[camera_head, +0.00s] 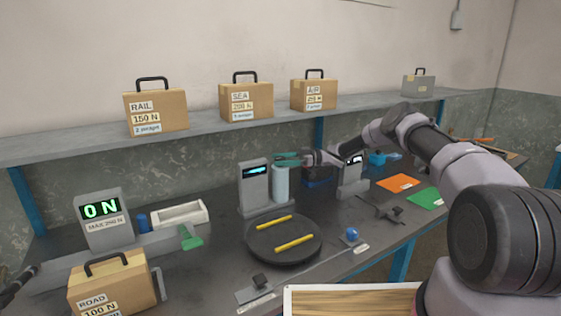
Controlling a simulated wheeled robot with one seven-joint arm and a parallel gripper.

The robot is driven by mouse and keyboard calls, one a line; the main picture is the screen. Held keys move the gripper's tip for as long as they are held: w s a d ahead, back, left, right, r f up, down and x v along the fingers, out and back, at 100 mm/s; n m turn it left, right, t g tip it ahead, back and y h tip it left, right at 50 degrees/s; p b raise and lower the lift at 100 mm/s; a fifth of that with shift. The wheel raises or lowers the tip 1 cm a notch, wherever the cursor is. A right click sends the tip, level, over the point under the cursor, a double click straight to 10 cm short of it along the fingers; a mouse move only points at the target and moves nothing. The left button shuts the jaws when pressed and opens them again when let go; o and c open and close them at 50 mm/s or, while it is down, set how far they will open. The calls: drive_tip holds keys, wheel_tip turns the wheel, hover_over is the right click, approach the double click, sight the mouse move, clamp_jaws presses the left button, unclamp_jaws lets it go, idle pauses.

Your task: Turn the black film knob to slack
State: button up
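The turntable (262,252) is a dark disc with two yellow strips. A pale blue film roll (281,186) stands upright beside a grey post with a lit display (254,184). My gripper (284,158) has green fingers that look apart, with nothing visible between them. It is at the top of the roll, far behind the black knob; I cannot tell whether it touches the roll.
A blue ball knob (351,233) and a dark grey fixture (384,209) stand right of the turntable. A ROAD case (112,286) and a force display (103,219) are at left. A wood-topped surface (350,302) is at the front. Orange (398,183) and green (425,197) mats lie at right.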

sight(280, 158)
wheel_tip(280, 158, up, 10)
idle(0.6)
drive_tip(key=shift+s, duration=0.1)
